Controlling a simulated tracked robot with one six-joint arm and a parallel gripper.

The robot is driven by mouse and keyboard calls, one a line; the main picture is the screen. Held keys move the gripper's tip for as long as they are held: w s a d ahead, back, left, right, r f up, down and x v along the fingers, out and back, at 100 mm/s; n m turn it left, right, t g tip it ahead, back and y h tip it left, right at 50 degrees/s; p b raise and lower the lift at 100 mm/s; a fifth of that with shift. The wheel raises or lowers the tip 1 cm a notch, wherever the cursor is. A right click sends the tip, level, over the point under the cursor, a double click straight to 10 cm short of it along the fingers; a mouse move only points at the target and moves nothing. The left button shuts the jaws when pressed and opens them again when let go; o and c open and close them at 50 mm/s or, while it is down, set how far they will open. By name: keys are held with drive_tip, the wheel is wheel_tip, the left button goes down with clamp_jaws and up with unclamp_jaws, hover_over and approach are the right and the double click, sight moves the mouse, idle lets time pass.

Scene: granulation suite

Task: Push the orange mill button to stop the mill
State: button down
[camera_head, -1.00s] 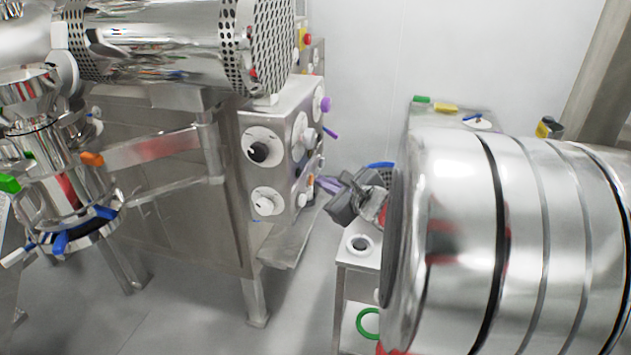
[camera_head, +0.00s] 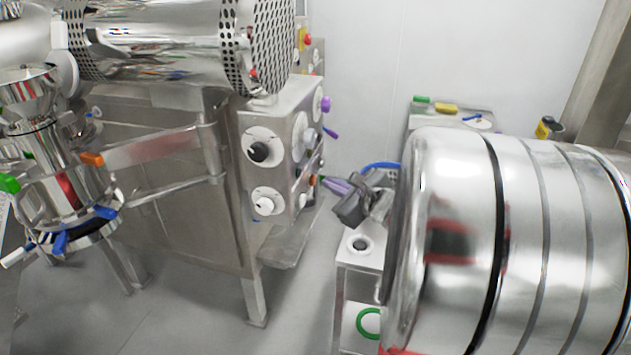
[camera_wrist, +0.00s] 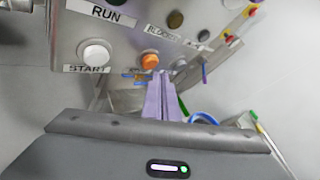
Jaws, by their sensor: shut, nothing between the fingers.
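The orange button (camera_wrist: 150,62) sits on the grey mill panel in the wrist view, right of a white button (camera_wrist: 95,53) labelled START. My gripper (camera_wrist: 158,76) is shut, its purple fingers together and empty. The fingertips appear just below the orange button; I cannot tell whether they touch it. In the head view my gripper (camera_head: 323,180) points left at the right side of the steel control box (camera_head: 285,150). The orange button is too small to make out surely there.
A large steel drum (camera_head: 460,240) stands close on the right. A white stand (camera_head: 357,262) with a round opening is below my gripper. A blue ring (camera_wrist: 203,118) lies beyond the fingers.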

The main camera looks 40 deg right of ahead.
drive_tip(key=s+d, duration=0.1)
drive_tip(key=s, duration=0.1)
drive_tip(key=s+d, duration=0.2)
idle(0.6)
idle(0.8)
